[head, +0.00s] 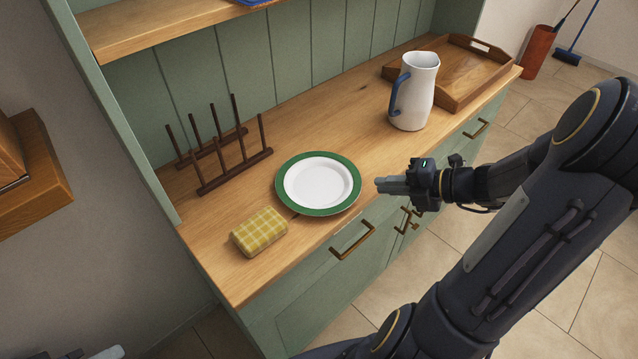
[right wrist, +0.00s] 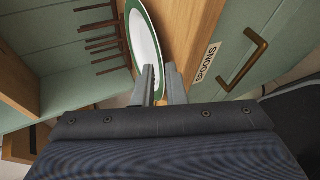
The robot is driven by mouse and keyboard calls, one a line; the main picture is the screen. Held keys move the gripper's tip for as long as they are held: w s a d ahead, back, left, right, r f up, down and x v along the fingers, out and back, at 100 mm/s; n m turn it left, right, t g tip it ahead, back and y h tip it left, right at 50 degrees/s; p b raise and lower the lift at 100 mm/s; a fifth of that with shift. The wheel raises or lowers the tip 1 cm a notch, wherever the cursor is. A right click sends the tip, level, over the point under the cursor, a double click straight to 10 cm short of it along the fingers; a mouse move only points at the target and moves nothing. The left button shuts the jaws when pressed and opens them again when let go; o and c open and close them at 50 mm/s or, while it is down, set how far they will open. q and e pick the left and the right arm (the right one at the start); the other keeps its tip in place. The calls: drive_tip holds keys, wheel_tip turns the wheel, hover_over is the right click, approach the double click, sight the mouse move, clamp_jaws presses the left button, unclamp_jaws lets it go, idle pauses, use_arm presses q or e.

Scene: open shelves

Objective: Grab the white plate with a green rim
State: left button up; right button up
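The white plate with a green rim (head: 318,183) lies flat on the wooden counter. It also shows in the right wrist view (right wrist: 146,40), past the fingertips. My right gripper (head: 378,185) is just right of the plate's rim, with a small gap in the head view. In the right wrist view my right gripper (right wrist: 160,72) has its two fingers apart, and nothing is clamped between them. My left gripper (head: 108,352) shows only as a small part at the bottom left edge, so its opening cannot be told.
A dark wooden rack (head: 235,172) stands behind left. A white jug (head: 414,95) with a blue handle and a wooden tray (head: 470,85) are at the right. A drawer handle (head: 352,241) juts out below the counter's front edge.

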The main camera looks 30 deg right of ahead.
sight(361, 183)
drive_tip(key=x, duration=0.5)
drive_tip(key=shift+w, duration=0.3)
clamp_jaws()
drive_tip(key=shift+r, duration=0.1)
